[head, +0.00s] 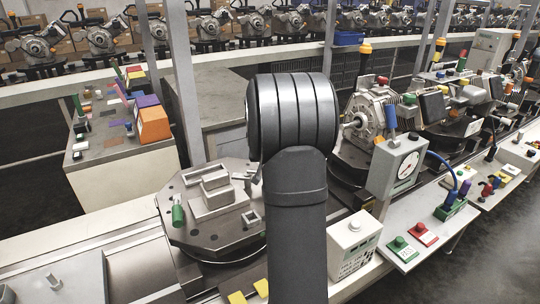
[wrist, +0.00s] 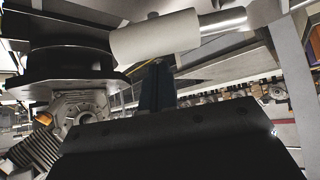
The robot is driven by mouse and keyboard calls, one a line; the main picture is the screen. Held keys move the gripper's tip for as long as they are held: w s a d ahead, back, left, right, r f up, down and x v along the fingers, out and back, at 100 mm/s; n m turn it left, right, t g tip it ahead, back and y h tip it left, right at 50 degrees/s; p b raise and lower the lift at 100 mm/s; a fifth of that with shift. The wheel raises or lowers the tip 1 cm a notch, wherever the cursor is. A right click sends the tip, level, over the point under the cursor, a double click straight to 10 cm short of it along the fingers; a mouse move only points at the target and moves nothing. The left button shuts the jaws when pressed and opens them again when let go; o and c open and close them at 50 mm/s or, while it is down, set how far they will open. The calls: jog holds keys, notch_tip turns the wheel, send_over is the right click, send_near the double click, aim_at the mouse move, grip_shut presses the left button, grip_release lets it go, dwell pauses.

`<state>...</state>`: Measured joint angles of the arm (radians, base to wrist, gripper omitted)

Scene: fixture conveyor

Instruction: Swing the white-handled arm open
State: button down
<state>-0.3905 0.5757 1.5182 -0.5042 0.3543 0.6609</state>
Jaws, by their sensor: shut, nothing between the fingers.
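In the wrist view a thick white handle (wrist: 155,38) lies across the upper middle. A grey metal rod (wrist: 222,21) runs from its right end towards the upper right. My gripper (wrist: 157,88) shows as dark, closed fingers just below the handle in the picture. Whether they touch the handle, I cannot tell. In the head view my own arm fills the middle and hides my gripper. I cannot make out the white handle there.
In the head view a round fixture plate (head: 182,231) with grey blocks and a green handle (head: 178,214) is left of my arm. A motor-like unit (head: 369,118), a dial gauge box (head: 397,166) and a white box (head: 352,240) stand to the right.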

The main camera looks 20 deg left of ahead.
jog(key=shift+s+d+f, duration=0.1)
jog(key=shift+s+f, duration=0.05)
jog(key=shift+s, duration=0.3)
jog(key=shift+s+d+f, duration=0.1)
jog(key=shift+s, duration=0.35)
jog(key=shift+s+m+h, duration=0.5)
jog(key=shift+m, duration=0.2)
jog(key=shift+s+f+m+h, duration=0.1)
jog(key=shift+s+m+h, duration=0.4)
jog(key=shift+m, duration=0.2)
jog(key=s+m+h, duration=0.2)
jog(key=m, duration=0.1)
jog(key=shift+a+g, duration=0.1)
jog(key=shift+g, duration=0.2)
jog(key=shift+s+h, duration=0.3)
jog(key=shift+s, duration=0.15)
jog(key=shift+s+a, duration=0.25)
jog(key=shift+s, duration=0.25)
jog(key=shift+s+a, duration=0.1)
